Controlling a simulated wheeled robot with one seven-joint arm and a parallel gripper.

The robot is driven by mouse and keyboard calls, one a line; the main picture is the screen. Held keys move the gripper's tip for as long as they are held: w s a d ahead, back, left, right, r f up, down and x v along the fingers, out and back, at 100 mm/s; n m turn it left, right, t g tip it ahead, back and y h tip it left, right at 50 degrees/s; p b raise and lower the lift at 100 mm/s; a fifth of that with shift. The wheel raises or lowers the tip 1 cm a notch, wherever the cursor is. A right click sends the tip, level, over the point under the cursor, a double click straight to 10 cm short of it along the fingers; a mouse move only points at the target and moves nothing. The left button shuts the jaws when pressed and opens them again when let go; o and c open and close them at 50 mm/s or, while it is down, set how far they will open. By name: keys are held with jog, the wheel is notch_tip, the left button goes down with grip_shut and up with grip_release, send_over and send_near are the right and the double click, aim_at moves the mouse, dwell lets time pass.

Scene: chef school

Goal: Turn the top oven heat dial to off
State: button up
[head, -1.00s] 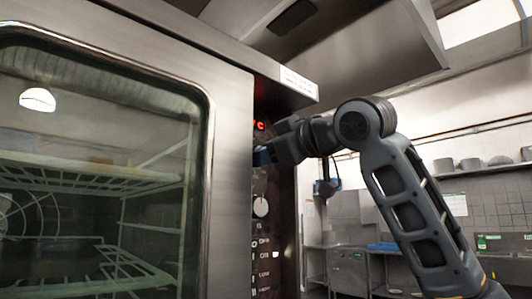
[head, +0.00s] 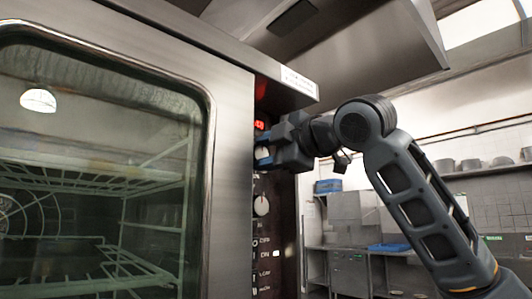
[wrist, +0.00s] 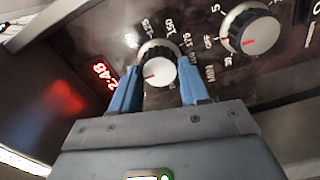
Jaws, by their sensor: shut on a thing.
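The top oven heat dial (wrist: 158,68) is a black ridged knob with a pale face and a short red mark, ringed by printed temperature numbers. In the wrist view the red mark points to the lower left. My gripper (wrist: 159,65) has its two blue fingers on either side of this dial and is shut on it. In the head view my gripper (head: 263,151) is at the oven's control panel (head: 283,205), and a bit of the pale dial shows between the fingers.
A second dial (wrist: 250,30) sits close beside it on the panel; in the head view it is below (head: 261,206). A red digital display (wrist: 103,77) is on the other side. Switches run down the panel. The glass oven door (head: 90,190) is at left.

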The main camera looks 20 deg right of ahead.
jog(key=shift+f+n, duration=0.1)
jog(key=shift+n, duration=0.2)
jog(key=o, duration=1.1)
jog(key=shift+c, duration=0.2)
jog(key=b+v, duration=0.1)
jog(key=v, duration=0.6)
jog(key=shift+s+b, duration=0.35)
jog(key=shift+b, duration=0.05)
jog(key=shift+d, duration=0.1)
